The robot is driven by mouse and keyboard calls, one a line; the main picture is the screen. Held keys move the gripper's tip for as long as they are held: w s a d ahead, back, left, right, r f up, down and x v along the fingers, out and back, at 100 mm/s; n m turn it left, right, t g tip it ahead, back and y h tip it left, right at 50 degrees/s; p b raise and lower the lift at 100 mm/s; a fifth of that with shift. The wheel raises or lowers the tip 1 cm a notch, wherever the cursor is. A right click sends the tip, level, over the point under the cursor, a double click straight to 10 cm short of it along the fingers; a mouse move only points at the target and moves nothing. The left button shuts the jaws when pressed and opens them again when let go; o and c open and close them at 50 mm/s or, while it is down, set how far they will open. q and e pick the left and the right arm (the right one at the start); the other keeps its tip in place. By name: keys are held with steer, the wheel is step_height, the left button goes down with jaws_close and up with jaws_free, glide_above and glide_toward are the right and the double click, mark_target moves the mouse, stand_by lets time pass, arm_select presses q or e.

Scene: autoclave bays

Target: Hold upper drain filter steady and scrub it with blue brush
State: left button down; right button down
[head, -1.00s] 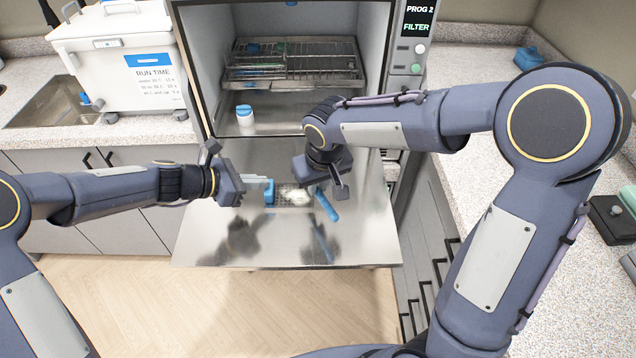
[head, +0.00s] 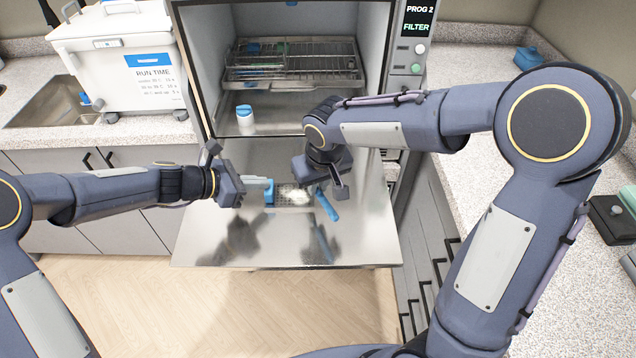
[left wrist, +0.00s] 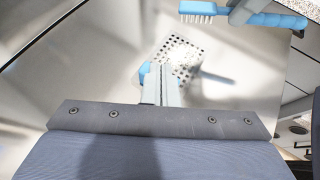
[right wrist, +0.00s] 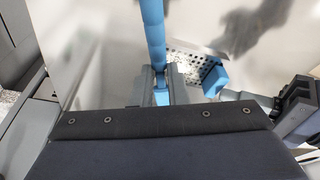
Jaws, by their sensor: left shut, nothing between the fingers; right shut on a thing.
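The drain filter (head: 284,201), a perforated metal plate with a blue end block (head: 269,193), lies on the steel door. A whitish patch covers part of it. My left gripper (head: 262,181) is shut and empty, its fingertips at the blue block; in the left wrist view the fingertips (left wrist: 160,68) partly hide that block (left wrist: 144,73). I cannot tell whether they touch it. My right gripper (right wrist: 160,85) is shut on the blue brush (right wrist: 152,30). In the left wrist view the brush's white bristles (left wrist: 198,18) show off to one side of the filter plate (left wrist: 182,55).
The open autoclave chamber behind holds a wire rack (head: 292,64) and a white bottle with a blue cap (head: 245,120). A white lidded container (head: 120,60) stands on the left counter beside a sink (head: 45,103). The front of the door (head: 290,245) is clear.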

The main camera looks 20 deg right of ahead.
stand_by(0.3)
steer(key=shift+s+a+f, duration=0.2)
steer(key=shift+a+f, duration=0.05)
steer(key=shift+f, duration=0.3)
steer(key=shift+s+a+f, duration=0.2)
steer(key=shift+a+f, duration=0.1)
steer(key=shift+f, duration=0.25)
steer(key=shift+s+a+f, duration=0.2)
steer(key=shift+a+f, duration=0.05)
steer(key=shift+f, duration=0.3)
steer(key=shift+f, duration=0.75)
